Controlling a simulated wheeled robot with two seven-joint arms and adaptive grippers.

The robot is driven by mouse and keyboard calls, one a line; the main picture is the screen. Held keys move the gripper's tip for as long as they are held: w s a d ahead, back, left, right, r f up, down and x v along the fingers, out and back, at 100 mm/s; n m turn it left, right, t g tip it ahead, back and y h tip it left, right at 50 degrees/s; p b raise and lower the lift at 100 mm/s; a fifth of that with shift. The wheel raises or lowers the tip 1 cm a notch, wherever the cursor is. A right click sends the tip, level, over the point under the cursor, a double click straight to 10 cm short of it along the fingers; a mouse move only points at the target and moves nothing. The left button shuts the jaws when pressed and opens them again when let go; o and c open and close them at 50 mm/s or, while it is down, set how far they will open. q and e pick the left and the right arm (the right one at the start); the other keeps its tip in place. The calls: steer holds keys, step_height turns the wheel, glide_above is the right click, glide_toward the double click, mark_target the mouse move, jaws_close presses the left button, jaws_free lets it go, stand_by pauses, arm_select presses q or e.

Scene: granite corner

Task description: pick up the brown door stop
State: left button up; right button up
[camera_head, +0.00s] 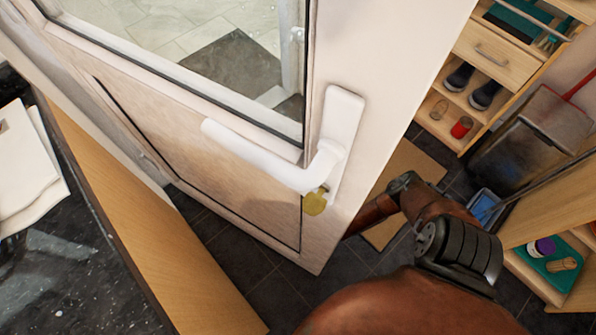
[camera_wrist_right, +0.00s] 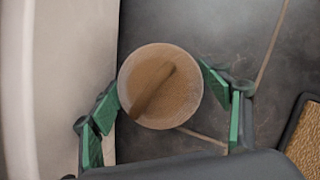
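The brown door stop (camera_wrist_right: 150,95) appears in the right wrist view as a round brown piece with a pale rim and a raised ridge across its top. It is on or just above the dark floor, close beside the pale door edge. My right gripper (camera_wrist_right: 161,92) is open, with its green-padded fingers on the left and right sides of the door stop. Whether the pads touch it is unclear. In the head view my right arm reaches down behind the door, which hides the right gripper and the door stop. My left gripper is not in view.
The white door (camera_head: 400,70) with its handle (camera_head: 270,165) stands just left of my right arm. A brown mat (camera_head: 408,165) lies on the dark tiles (camera_head: 235,255). A shoe shelf (camera_head: 495,65), grey bin (camera_head: 550,120) and wooden shelf (camera_head: 550,205) stand to the right.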

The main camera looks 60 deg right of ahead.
steer(key=c, duration=1.7)
